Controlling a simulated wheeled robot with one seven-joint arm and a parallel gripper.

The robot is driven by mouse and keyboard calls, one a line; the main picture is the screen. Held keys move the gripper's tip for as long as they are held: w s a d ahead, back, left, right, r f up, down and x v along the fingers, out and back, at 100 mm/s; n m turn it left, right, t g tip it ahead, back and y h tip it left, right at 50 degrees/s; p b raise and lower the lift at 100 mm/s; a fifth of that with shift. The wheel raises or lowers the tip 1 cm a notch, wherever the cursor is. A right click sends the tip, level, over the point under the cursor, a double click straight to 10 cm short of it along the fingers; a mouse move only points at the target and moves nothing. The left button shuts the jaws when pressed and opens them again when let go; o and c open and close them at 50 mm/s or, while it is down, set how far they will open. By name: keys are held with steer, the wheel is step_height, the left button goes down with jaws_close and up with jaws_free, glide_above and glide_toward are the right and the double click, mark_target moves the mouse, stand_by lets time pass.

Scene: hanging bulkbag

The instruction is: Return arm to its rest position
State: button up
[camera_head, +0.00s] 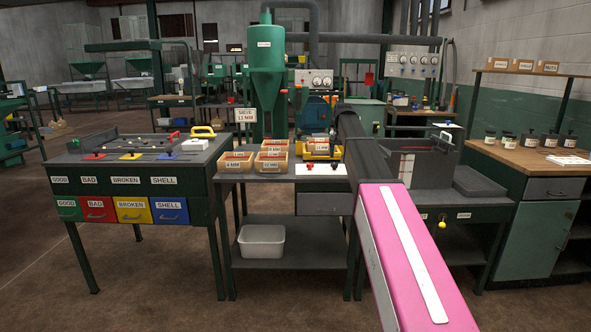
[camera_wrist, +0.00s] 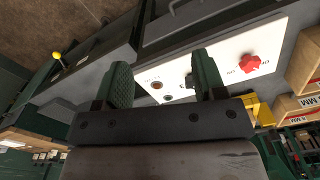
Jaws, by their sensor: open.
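My gripper (camera_wrist: 165,85) shows in the wrist view with its two green-grey fingers apart and nothing between them. Beyond the fingers is a white panel (camera_wrist: 228,62) with a red star-shaped knob (camera_wrist: 250,63). I cannot tell the exact gap between the fingers and the panel. In the head view my pink and dark arm reaches forward over the middle bench. There the gripper itself is hidden. The white panel (camera_head: 309,171) lies on the middle bench, left of my arm.
Wooden bins (camera_head: 272,160) stand on the middle bench (camera_head: 262,192) beside my arm. A grey box (camera_head: 428,160) is close on the right. The sorting table (camera_head: 130,150) with coloured drawers stands at left. A counter (camera_head: 520,158) with jars is at right. Open floor lies at front left.

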steer(key=s+f+n, duration=0.1)
steer(key=s+f, duration=0.8)
steer(key=f, duration=0.3)
steer(key=s+f+n, duration=0.1)
steer(key=s+f, duration=0.7)
steer(key=f, duration=0.4)
steer(key=s+f, duration=0.7)
steer(key=s, duration=0.3)
steer(key=s+f+n, duration=0.1)
steer(key=s+f, duration=0.6)
steer(key=s, duration=0.3)
steer(key=shift+n, duration=0.3)
